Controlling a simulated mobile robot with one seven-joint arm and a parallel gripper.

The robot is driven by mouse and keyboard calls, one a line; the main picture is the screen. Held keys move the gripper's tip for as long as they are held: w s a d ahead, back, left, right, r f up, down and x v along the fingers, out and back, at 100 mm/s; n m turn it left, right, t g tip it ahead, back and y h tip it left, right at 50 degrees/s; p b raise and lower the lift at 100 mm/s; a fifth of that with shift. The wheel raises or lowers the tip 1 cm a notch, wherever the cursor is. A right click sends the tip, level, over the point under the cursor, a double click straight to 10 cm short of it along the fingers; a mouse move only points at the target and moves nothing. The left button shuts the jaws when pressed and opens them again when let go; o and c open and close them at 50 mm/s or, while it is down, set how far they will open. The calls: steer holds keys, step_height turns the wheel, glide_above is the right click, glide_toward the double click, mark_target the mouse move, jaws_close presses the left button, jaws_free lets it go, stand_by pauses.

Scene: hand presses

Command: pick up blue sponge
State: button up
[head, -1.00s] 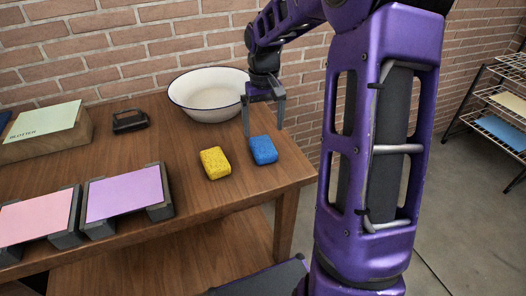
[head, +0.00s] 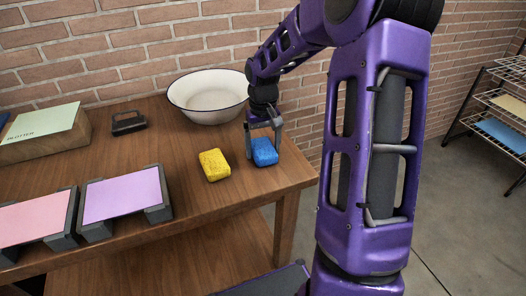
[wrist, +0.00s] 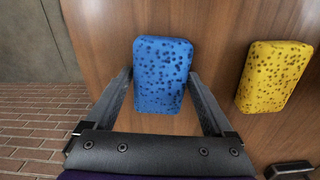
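The blue sponge (head: 264,152) lies on the wooden table near its right end. It also shows in the wrist view (wrist: 161,75), upright in the picture between the two fingers. My gripper (head: 263,154) is lowered over the sponge, with one finger on each side of it. In the wrist view my gripper (wrist: 160,88) is open, with the fingertips beside the lower half of the sponge. A gap shows between the right finger and the sponge; the left fingertip is close to its edge, and I cannot tell whether it touches.
A yellow sponge (head: 215,165) lies just left of the blue one on the table (head: 190,213). A white basin (head: 208,112) stands behind. A dark handled object (head: 128,123) and paper-topped stands (head: 125,196) are further left. The table's right edge is close to the gripper.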

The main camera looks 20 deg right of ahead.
mark_target(263, 147)
steer(key=c, duration=0.9)
step_height(263, 147, up, 10)
steer(key=shift+r+p, duration=0.1)
steer(key=shift+p, duration=0.7)
steer(key=shift+c, duration=0.2)
steer(key=o, duration=0.6)
steer(key=c, duration=0.5)
